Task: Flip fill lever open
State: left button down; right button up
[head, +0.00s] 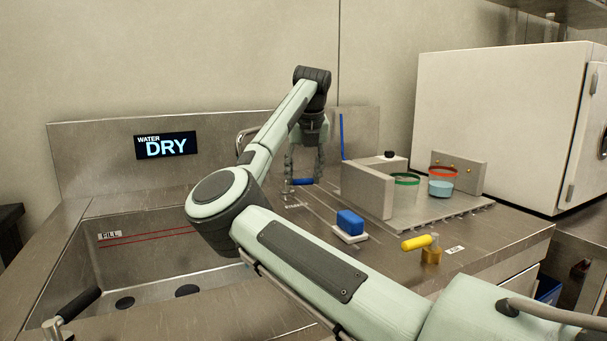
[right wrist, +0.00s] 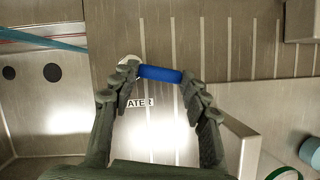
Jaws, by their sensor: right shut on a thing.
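A short blue lever handle (head: 302,182) sits low at the back of the counter, right of the sink. In the right wrist view the blue handle (right wrist: 161,74) lies crosswise beside a pale round part, with a label reading "ATER" near it. My right gripper (head: 304,172) reaches down over it, and its two fingers close on the ends of the blue handle. The fingertips (right wrist: 160,78) hide those ends. The display (head: 166,145) on the back panel reads "WATER DRY". The sink (head: 150,255) has a "FILL" label and red lines and looks empty. My left gripper is out of view.
A blue block (head: 350,222) sits on a white pad. A metal rack (head: 366,190) holds green- and red-rimmed beakers. A yellow-handled valve (head: 418,242) is at the front right. A black-handled lever (head: 75,306) stands at the sink's near left. A white cabinet (head: 500,120) fills the right.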

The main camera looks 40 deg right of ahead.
jog(key=shift+c, duration=1.1)
jog(key=shift+w+d+n, duration=0.1)
jog(key=shift+n, duration=0.3)
jog(key=shift+w+d+n+y+b, duration=0.1)
jog(key=shift+w+n+y+b, duration=0.05)
jog(key=shift+n+y+b, duration=0.2)
jog(key=shift+w+d+n+t, duration=0.1)
jog(key=shift+n+t, duration=0.2)
jog(key=shift+n, duration=0.15)
jog(key=shift+w+n, duration=0.1)
jog(key=shift+n, duration=0.3)
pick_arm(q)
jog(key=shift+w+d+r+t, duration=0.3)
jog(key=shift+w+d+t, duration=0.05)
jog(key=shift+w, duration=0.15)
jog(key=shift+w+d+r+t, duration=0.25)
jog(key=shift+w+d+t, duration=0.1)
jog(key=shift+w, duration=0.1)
pick_arm(e)
jog(key=o, duration=1.1)
jog(key=shift+o, duration=0.2)
jog(key=shift+r, duration=0.1)
